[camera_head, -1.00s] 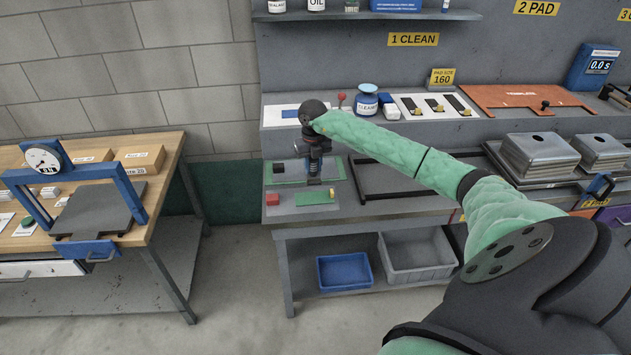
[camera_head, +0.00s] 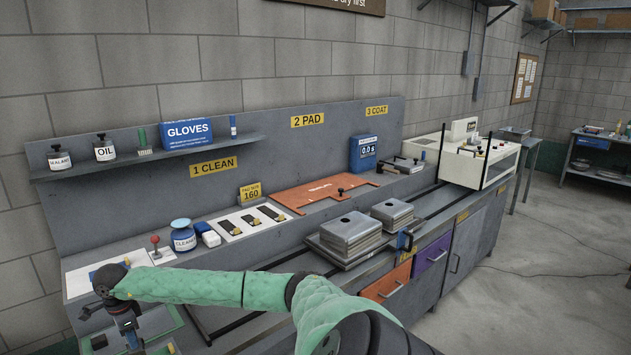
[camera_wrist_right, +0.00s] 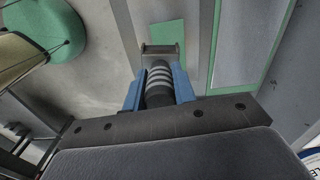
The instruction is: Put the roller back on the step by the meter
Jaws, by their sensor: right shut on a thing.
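My right gripper (camera_head: 130,330) is at the lower left of the head view, over the left end of the bench. In the right wrist view its blue fingers (camera_wrist_right: 159,88) are shut on what looks like the roller (camera_wrist_right: 159,76), by a dark handle with pale rings; a grey metal end sticks out beyond the fingertips. The meter (camera_head: 364,152), a blue box reading 0.0, stands at the back on the raised step (camera_head: 240,238). The step runs along the back of the bench. The meter is well to the right of my gripper. My left gripper is out of view.
On the step are a cleaner jar (camera_head: 183,238), a white pad tray (camera_head: 238,232), an orange template (camera_head: 305,197) and a tray with a black-handled tool (camera_head: 403,166) right of the meter. Stacked metal plates (camera_head: 351,236) stand on the lower bench. A shelf (camera_head: 150,156) hangs above.

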